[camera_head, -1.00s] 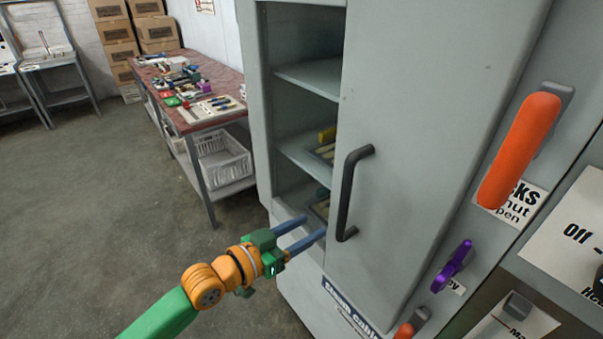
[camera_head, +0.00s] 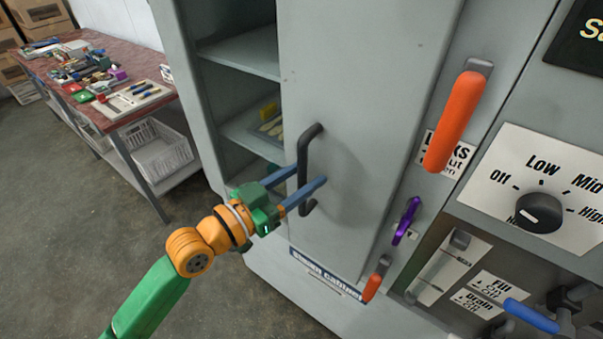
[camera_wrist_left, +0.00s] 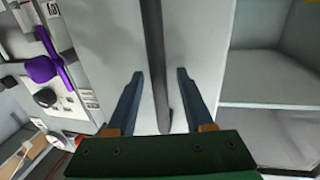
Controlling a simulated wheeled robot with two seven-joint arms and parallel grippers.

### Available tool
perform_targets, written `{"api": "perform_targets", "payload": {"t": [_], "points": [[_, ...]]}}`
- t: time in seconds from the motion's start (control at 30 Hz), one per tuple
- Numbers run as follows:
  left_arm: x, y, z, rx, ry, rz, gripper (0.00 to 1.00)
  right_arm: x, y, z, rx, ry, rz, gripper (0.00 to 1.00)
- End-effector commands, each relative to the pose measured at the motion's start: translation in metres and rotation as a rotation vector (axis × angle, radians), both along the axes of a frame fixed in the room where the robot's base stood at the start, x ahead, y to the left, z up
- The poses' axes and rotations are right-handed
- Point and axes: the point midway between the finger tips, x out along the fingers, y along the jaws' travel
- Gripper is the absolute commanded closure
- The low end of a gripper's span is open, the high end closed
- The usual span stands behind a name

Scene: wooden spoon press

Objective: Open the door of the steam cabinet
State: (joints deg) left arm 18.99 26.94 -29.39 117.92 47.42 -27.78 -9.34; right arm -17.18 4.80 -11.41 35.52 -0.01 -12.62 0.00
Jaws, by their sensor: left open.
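The steam cabinet's grey door (camera_head: 355,110) stands partly open, with the shelves inside showing to its left in the head view. Its dark bar handle (camera_head: 303,165) is upright on the door. My left gripper (camera_head: 310,180) is open at the lower part of the handle. In the left wrist view the handle (camera_wrist_left: 155,60) runs between the two blue fingers of the left gripper (camera_wrist_left: 160,95), with a gap on each side. My right gripper is not in view.
An orange lever (camera_head: 455,122), a purple handle (camera_head: 406,220) and a control dial (camera_head: 538,212) are on the panel right of the door. A cluttered workbench (camera_head: 135,118) stands at the left. Bare floor (camera_head: 60,210) lies before it.

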Motion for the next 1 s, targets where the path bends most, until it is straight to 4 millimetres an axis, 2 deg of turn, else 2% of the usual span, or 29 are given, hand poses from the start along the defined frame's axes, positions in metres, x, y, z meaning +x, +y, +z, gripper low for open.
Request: {"api": "perform_targets", "payload": {"t": [0.03,0.2,1.0], "points": [[0.0,0.0001,-0.0002,0.0,0.0,0.0,0.53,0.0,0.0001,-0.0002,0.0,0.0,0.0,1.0],[-0.0001,0.0004,-0.0001,-0.001,0.001,0.0,0.99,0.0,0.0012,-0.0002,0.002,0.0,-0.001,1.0],[-0.0001,0.0005,0.0001,-0.001,0.0,0.001,1.0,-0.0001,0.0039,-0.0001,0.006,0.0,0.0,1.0]]}}
